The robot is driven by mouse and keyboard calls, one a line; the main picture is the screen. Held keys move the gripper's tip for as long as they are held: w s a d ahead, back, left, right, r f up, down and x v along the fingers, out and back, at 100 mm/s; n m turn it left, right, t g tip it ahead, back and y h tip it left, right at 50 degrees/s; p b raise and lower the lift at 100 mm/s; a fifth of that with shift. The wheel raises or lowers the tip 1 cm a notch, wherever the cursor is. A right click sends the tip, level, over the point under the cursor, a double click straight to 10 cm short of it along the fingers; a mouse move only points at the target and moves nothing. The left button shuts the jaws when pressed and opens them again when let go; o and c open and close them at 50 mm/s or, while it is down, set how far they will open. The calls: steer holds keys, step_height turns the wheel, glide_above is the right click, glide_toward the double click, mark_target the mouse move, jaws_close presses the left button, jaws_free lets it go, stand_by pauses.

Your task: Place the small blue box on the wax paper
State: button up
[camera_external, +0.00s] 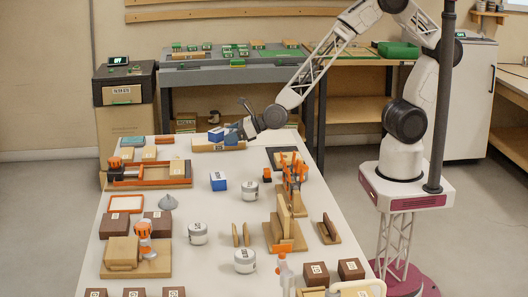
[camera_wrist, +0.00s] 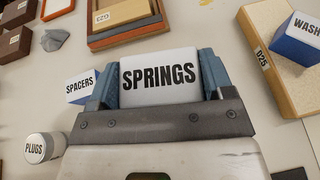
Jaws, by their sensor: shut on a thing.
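My gripper (camera_external: 236,135) is over the far part of the white table. In the wrist view, my gripper (camera_wrist: 157,82) is shut on a white-topped box labelled SPRINGS (camera_wrist: 158,76), one finger on each side. The held box's sides are mostly hidden there. A blue box with a white top marked SPACERS (camera_wrist: 82,86) stands on the table; it also shows in the external view (camera_external: 218,182). A blue WASH-labelled box (camera_wrist: 298,42) sits on a tan board (camera_wrist: 285,85) marked D25. I cannot make out the wax paper in either view.
White jars stand mid-table, one labelled PLUGS (camera_wrist: 40,148). An orange-edged wooden tray (camera_external: 150,174) is at the left, beside a grey funnel-like piece (camera_external: 169,202). Wooden holders (camera_external: 286,235) and a dark tray (camera_external: 284,157) are at the right. Brown boxes line the near end.

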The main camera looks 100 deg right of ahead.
steer(key=s+d+f+m+g+h, duration=0.1)
steer(key=s+d+m+g+h, duration=0.1)
steer(key=s+d, duration=0.5)
steer(key=s+d+f+m+g+h, duration=0.2)
steer(key=s+d+m+h, duration=0.3)
steer(key=s, duration=0.8)
steer(key=s+d+f+m+g+h, duration=0.1)
steer(key=s+d+m+g+h, duration=0.2)
steer(key=s+d, duration=0.6)
steer(key=shift+s+d+f+m+g+h, duration=0.2)
steer(key=shift+s+m+g, duration=0.15)
steer(key=shift+s+m, duration=0.2)
steer(key=shift+s+d+f+m+g+h, duration=0.1)
steer(key=shift+s+f+m+g+h, duration=0.1)
steer(key=shift+s+m+g, duration=0.3)
steer(key=shift+w, duration=0.1)
steer(key=shift+w, duration=0.1)
glide_above(265, 140)
steer(key=shift+w+d+f, duration=0.1)
steer(key=shift+f, duration=0.6)
steer(key=shift+f+t, duration=0.35)
steer(key=shift+f, duration=1.45)
